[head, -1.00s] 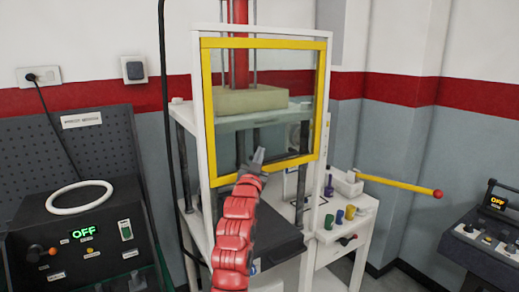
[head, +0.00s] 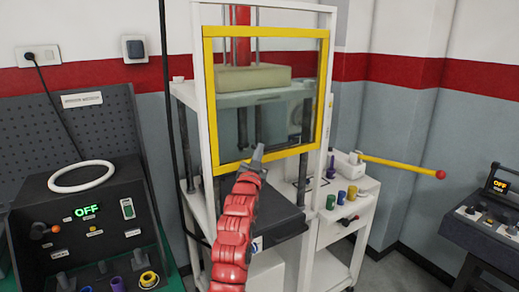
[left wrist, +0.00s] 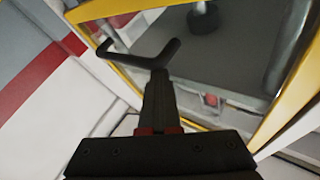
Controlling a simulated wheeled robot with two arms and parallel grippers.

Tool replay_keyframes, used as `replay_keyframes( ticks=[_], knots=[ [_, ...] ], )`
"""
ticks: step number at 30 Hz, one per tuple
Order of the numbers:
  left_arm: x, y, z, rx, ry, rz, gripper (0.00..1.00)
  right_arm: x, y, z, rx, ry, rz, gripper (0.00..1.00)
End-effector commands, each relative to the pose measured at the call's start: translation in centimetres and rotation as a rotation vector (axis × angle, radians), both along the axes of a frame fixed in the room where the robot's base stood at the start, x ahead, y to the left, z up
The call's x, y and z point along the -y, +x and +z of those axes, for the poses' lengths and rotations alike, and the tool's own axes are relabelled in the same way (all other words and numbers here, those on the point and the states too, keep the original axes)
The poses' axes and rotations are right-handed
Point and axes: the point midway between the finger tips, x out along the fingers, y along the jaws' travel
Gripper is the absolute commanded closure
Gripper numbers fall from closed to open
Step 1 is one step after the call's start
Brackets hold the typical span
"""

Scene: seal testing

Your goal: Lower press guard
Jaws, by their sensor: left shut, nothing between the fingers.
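The press guard (head: 208,105) is a clear panel in a yellow frame, upright on the front of the white press frame (head: 332,75). Its lower yellow bar (head: 290,151) hangs above the dark press bed (head: 275,222). My left gripper (head: 258,152) is shut and empty at the middle of that lower bar, overlapping it in the head view; contact is unclear. In the left wrist view my left gripper (left wrist: 158,85) points at the panel, inside the yellow frame (left wrist: 290,85). A dark angled piece (left wrist: 128,58) shows at its tip. My right gripper is not in view.
A control console (head: 90,225) with a white ring (head: 82,176) stands left. A side table (head: 345,205) with coloured cylinders stands right of the press, below a yellow lever (head: 400,166) with a red knob. Another panel (head: 485,225) stands far right.

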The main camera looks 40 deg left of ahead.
Motion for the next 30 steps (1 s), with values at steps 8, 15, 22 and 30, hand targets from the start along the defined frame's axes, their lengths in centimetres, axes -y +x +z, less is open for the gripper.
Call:
replay_keyframes(
  ticks=[8,15,22,30],
  knots=[
    [0.0,0.1,-11.3,-0.009,-0.002,-0.001,1.00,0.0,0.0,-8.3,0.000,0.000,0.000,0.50],
    [0.0,0.1,-18.6,-0.009,-0.002,-0.001,1.00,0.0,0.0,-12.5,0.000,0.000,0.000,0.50],
    [0.0,0.1,-23.5,-0.007,-0.002,-0.001,1.00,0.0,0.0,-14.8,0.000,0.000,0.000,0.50],
    [0.0,0.1,-26.0,-0.005,-0.001,0.000,1.00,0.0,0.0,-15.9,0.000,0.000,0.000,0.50]
  ],
)
